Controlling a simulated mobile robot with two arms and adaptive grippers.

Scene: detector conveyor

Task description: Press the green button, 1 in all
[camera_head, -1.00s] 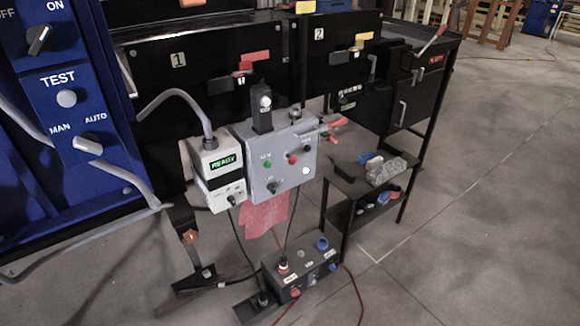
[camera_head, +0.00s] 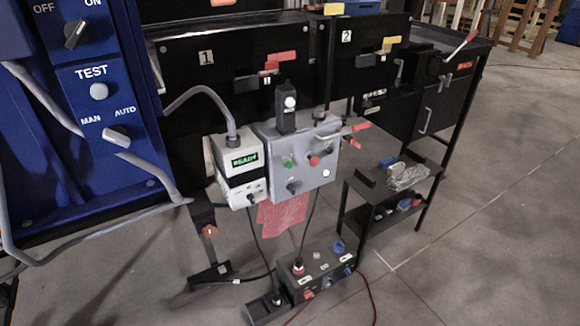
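The green button (camera_head: 288,162) is a small round button on the front of a grey control box (camera_head: 306,180). A red button (camera_head: 314,161) is to its right, a white button (camera_head: 326,173) lower right, and a dark knob (camera_head: 293,188) below. A pale box with a green lit display (camera_head: 245,160) hangs to the left of the grey box. Neither of my grippers shows in the head view, and nothing is seen touching the green button.
A blue panel (camera_head: 40,200) with knobs and a TEST button fills the left. A grey cable crosses it. A black button box (camera_head: 322,270) sits on the floor below. A small black shelf (camera_head: 355,187) stands right. Open floor (camera_head: 500,220) lies further right.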

